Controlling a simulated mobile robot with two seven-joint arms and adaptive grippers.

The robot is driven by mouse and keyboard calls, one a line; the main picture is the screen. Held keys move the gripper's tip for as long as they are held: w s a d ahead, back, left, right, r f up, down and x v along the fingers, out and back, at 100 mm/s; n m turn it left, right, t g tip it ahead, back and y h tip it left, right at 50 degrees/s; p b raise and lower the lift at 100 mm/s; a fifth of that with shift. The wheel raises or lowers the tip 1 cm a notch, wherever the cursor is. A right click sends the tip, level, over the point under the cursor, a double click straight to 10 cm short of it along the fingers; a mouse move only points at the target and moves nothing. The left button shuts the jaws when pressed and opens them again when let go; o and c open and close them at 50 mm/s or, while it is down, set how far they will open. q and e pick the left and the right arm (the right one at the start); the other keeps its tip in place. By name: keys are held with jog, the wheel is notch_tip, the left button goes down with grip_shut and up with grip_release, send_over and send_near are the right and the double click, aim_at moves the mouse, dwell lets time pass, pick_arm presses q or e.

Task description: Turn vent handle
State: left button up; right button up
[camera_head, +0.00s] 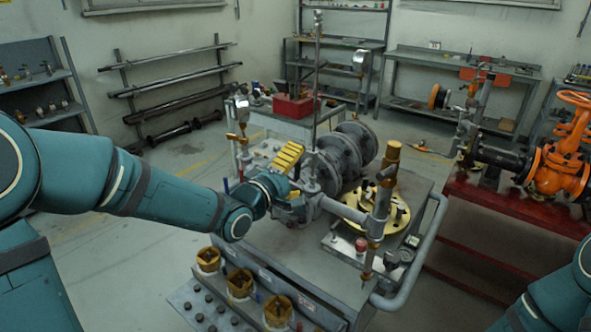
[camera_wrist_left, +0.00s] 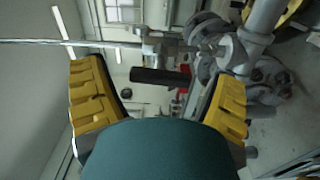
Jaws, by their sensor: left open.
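A black cylindrical handle (camera_wrist_left: 160,76), which looks like the vent handle, lies across the left wrist view, ahead of the fingers and joined to grey metal fittings (camera_wrist_left: 175,45). In the head view I cannot make it out behind my left gripper (camera_head: 292,175). That gripper has yellow ribbed fingers and is beside the upright pipe on the valve cart. In the wrist view its fingers (camera_wrist_left: 158,82) are wide apart, one each side of the handle. I see no contact. My right gripper is out of view; only part of my right arm shows at bottom right.
The cart (camera_head: 414,185) carries grey flanges (camera_head: 357,147), a brass flange (camera_head: 398,217), a gauge and a bent rail (camera_head: 428,250). Yellow-rimmed cups (camera_head: 239,282) stand at its front. An orange valve (camera_head: 562,165) sits on a red bench at right. Floor is clear at left.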

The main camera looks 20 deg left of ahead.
pick_arm(q)
jog(key=v, duration=0.7)
jog(key=shift+s, duration=0.25)
jog(key=s+d+f+m+g+y, duration=0.1)
jog(key=d+f+m+g, duration=0.2)
jog(key=f, duration=1)
jog(key=s+d+f+m+g+y, duration=0.15)
jog(key=f+g, duration=0.35)
jog(key=f, duration=0.7)
jog(key=s+d+f+m+g, duration=0.3)
jog(key=s+f, duration=0.4)
jog(key=s+d+f+m+g, duration=0.3)
jog(key=s+f+m+g, duration=0.1)
jog(key=s+f, duration=0.3)
jog(key=shift+f, duration=0.65)
jog(key=shift+a, duration=0.15)
